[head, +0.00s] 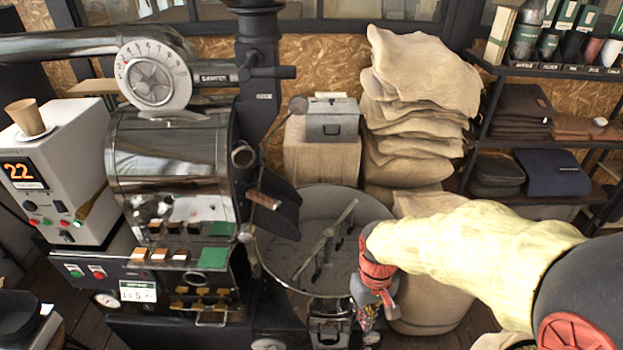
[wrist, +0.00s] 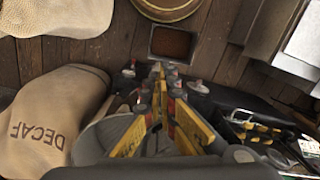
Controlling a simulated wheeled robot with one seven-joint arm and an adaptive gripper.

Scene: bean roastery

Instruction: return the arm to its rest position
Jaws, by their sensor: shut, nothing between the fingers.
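My gripper (head: 368,318) points down in front of the round cooling tray (head: 268,270), at the tray's right edge. My arm, in a pale yellow sleeve, reaches in from the right side of the head view. In the wrist view the yellow-and-black fingers of my gripper (wrist: 158,72) come together, with nothing held between them. I cannot tell in the head view whether the gripper touches the tray or the sack behind it.
The roaster drum (head: 170,170) stands left of the tray. Stacked burlap sacks (head: 415,100) rise behind it, and a shelf (head: 540,75) stands at right. In the wrist view, a sack marked DECAF (wrist: 50,115) lies left on the wooden floor (wrist: 110,48).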

